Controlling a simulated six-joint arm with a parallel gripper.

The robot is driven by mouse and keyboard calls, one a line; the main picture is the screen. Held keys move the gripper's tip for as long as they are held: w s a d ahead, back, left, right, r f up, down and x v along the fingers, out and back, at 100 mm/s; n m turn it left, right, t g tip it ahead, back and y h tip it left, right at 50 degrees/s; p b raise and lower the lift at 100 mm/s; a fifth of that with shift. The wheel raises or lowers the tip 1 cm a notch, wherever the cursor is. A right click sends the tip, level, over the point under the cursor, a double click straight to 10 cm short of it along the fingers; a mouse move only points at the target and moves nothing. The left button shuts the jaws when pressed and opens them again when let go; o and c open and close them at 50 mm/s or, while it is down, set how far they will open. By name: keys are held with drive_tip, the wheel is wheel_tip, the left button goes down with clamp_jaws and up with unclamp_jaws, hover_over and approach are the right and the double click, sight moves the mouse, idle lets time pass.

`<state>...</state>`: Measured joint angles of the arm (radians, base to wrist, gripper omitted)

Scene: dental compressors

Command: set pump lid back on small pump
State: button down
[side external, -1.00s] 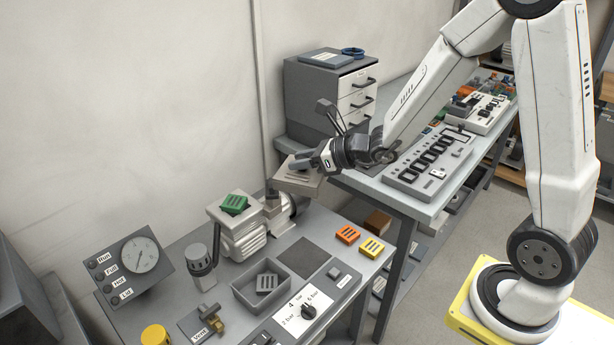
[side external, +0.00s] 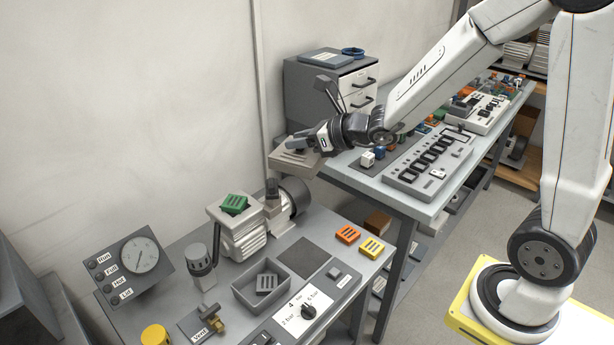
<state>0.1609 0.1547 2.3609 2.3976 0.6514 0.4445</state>
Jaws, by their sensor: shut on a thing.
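My gripper (side external: 313,142) is shut on a flat grey slab, which looks like the pump lid (side external: 296,159). It holds the lid in the air, well above and slightly right of the pump. The pump (side external: 246,236) stands on the near bench, with a finned grey body and a round dark motor (side external: 295,195) behind it. A green slotted block (side external: 234,203) sits on top of the pump's left part. A short dark upright cylinder (side external: 272,190) stands between the body and the motor. The fingertips are small here and partly hidden by the gripper body.
A gauge panel (side external: 138,262) and a grey bin (side external: 247,296) holding a grey slotted block are on the near bench. Orange (side external: 347,234) and yellow (side external: 371,248) blocks lie right of a bare dark mat (side external: 303,257). A drawer cabinet (side external: 310,88) stands behind my gripper.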

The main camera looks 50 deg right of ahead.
drive_tip(key=shift+f, duration=0.1)
drive_tip(key=s+f+n+g+y, duration=0.1)
drive_tip(key=s+f, duration=0.4)
drive_tip(key=f, duration=0.5)
drive_tip(key=s+f+n+g+y, duration=0.2)
drive_tip(key=s+f+n+y, duration=0.2)
drive_tip(key=f, duration=0.6)
drive_tip(key=shift+s+d+n+y, duration=0.3)
drive_tip(key=shift+s+d, duration=0.05)
drive_tip(key=shift+s, duration=0.85)
drive_tip(key=shift+w+d+f, duration=0.1)
drive_tip(key=shift+w+f, duration=1.45)
drive_tip(key=shift+w, duration=0.7)
drive_tip(key=shift+w+f, duration=1.55)
drive_tip(key=shift+w, duration=0.7)
drive_tip(key=shift+w+d+f, duration=0.1)
drive_tip(key=shift+w+f, duration=1.45)
drive_tip(key=shift+w, duration=0.7)
